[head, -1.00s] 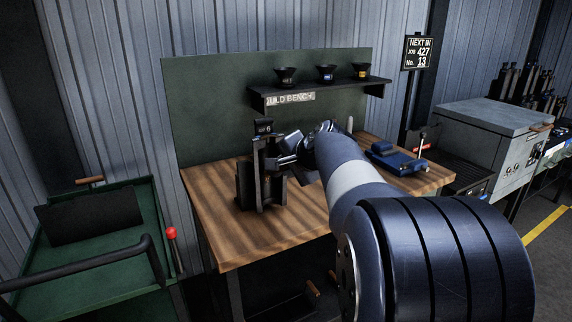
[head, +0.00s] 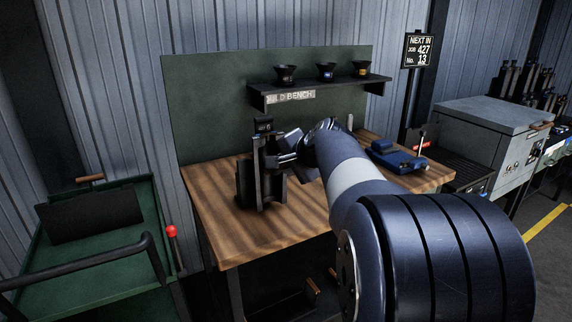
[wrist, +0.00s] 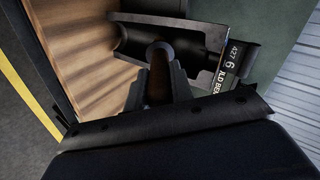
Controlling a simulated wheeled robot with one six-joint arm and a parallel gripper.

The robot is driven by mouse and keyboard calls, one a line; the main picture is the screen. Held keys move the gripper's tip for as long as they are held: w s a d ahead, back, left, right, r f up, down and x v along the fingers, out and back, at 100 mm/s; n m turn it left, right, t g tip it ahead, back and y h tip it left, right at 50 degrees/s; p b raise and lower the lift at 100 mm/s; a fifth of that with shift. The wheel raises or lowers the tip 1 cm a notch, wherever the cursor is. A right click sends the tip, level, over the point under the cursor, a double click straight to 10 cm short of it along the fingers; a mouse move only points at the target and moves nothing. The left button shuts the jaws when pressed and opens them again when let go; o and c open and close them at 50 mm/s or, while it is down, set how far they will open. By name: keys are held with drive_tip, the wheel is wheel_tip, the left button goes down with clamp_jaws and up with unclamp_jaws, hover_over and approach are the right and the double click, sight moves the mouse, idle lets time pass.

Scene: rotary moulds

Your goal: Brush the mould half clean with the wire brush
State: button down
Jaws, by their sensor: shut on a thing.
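The dark mould half (head: 246,184) stands upright on the wooden bench, left of its middle. In the wrist view its hollow inner face (wrist: 195,42) lies just beyond my fingers, with a tag reading 427 and 6 at its right end. My gripper (wrist: 160,88) is shut on the wire brush (wrist: 158,60), whose brown rounded handle shows between the fingers. The bristles are hidden, so I cannot tell whether they touch the mould. In the head view my gripper (head: 290,153) is close to the mould's right side, partly hidden by my arm.
The bench top (head: 215,220) is clear in front and left of the mould. A blue device (head: 396,157) sits at the bench's right. A shelf (head: 325,88) with three dark cups hangs behind. A green cart (head: 150,215) stands at the left, and a grey cabinet (head: 492,125) at the right.

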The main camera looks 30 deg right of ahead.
drive_tip(key=shift+w+r+p, duration=0.1)
drive_tip(key=shift+r+p, duration=1.55)
drive_tip(key=shift+r, duration=0.45)
wheel_tip(320, 180, down, 8)
drive_tip(key=b, duration=0.6)
drive_tip(key=shift+r+b, duration=0.1)
drive_tip(key=shift+b, duration=0.2)
drive_tip(key=s+b, duration=0.2)
drive_tip(key=s, duration=0.4)
drive_tip(key=shift+s+d, duration=0.1)
drive_tip(key=s+b, duration=0.1)
drive_tip(key=s, duration=0.2)
drive_tip(key=shift+w, duration=0.1)
